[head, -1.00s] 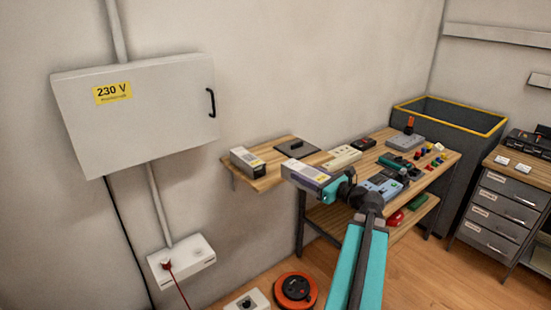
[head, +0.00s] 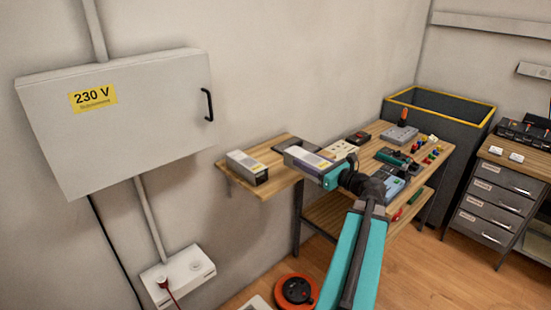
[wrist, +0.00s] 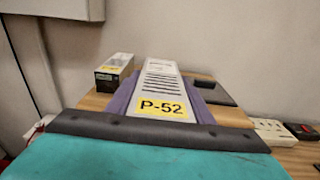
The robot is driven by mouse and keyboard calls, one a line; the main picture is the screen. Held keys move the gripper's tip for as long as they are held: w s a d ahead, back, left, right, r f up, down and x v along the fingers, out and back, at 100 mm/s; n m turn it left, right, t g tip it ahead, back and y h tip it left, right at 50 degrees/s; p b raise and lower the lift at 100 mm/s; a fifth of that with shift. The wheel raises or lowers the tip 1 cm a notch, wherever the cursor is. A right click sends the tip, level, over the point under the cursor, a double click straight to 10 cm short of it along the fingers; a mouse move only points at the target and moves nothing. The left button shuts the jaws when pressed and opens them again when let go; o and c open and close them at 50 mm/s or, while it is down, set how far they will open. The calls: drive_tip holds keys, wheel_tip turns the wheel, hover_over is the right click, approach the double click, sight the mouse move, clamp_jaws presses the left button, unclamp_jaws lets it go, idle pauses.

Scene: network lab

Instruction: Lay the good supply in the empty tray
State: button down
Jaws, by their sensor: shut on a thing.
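My gripper (head: 330,176) is shut on a grey power supply (head: 304,158), held level above the wooden shelf. In the wrist view, this supply (wrist: 160,88) has dark vent slots and a yellow label reading P-52, with purple pads along both sides. A second grey supply (head: 245,164) with a dark end sits on the shelf's left part; it also shows in the wrist view (wrist: 115,70). A flat dark square thing (head: 284,143) lies at the shelf's back, partly hidden by the held supply. I cannot tell whether it is the tray.
The wooden shelf (head: 243,188) has bare room at its front. A workbench to the right carries a beige power strip (head: 341,150), a blue meter (head: 390,188) and several small parts. A grey 230 V cabinet (head: 140,110) juts from the wall at left.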

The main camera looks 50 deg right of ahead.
drive_tip(key=shift+w+a+r, duration=0.1)
drive_tip(key=shift+w+r, duration=0.05)
drive_tip(key=shift+w, duration=0.25)
drive_tip(key=shift+w+d, duration=0.25)
drive_tip(key=shift+w, duration=0.2)
drive_tip(key=w+d+p, duration=0.1)
drive_tip(key=w, duration=0.3)
drive_tip(key=w+d+f+p, duration=0.1)
drive_tip(key=w, duration=0.3)
drive_tip(key=w+d+p, duration=0.1)
drive_tip(key=w+d, duration=0.1)
drive_tip(key=w, duration=0.3)
drive_tip(key=shift+f, duration=0.15)
drive_tip(key=shift+w+d+f+p, duration=0.1)
drive_tip(key=shift+w+d+p, duration=0.15)
drive_tip(key=shift+w, duration=0.4)
drive_tip(key=shift+s+a+f+p, duration=0.1)
drive_tip(key=shift+f+p, duration=0.45)
drive_tip(key=shift+f, duration=1.2)
drive_tip(key=shift+f, duration=0.1)
